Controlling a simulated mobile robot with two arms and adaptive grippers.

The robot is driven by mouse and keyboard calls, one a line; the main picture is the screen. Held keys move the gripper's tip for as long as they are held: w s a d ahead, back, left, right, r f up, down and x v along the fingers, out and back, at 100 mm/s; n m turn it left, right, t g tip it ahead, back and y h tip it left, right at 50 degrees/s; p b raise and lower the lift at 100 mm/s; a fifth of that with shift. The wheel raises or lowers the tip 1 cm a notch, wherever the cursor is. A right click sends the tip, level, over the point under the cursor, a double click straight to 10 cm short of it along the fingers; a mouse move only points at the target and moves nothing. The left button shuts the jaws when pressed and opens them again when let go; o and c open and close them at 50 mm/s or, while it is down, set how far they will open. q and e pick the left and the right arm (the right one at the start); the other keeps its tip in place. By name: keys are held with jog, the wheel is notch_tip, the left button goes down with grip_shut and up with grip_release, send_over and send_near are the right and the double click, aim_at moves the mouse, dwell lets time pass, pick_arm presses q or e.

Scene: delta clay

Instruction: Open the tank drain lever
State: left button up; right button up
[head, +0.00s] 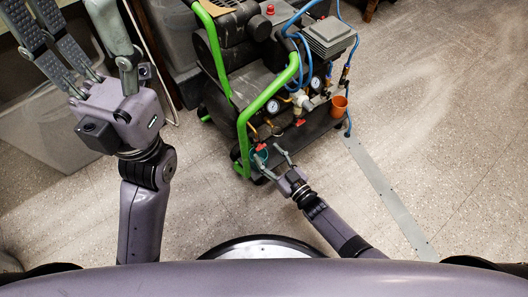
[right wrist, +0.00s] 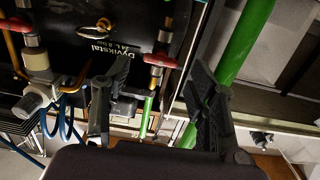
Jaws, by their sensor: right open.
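The compressor's black tank (head: 275,120) carries small red levers low on its front. One red lever (head: 261,147) is just beyond my right gripper (head: 272,160), which is open, its two fingers apart. In the right wrist view this red lever (right wrist: 160,60) lies crosswise on a pipe, between and just beyond the tips of my right gripper (right wrist: 158,75). I see no contact. A second red lever (head: 299,122) is further right on the compressor. My left gripper (head: 66,18) is open and empty at the upper left, away from the tank.
A green tube frame (head: 243,130) runs close to the left of my right gripper. Blue hoses, gauges and an orange cup (head: 339,106) are to the right. A translucent bin (head: 50,130) stands at the left. The floor at the right is clear.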

aim_at(261, 147)
jog(key=shift+b+x, duration=0.35)
jog(key=shift+x, duration=1.1)
jog(key=shift+c, duration=0.2)
jog(key=c, duration=1.1)
jog(key=shift+n+b, duration=0.5)
jog(key=shift+n, duration=2.9)
jog(key=shift+s+a, duration=0.1)
jog(key=o, duration=1.1)
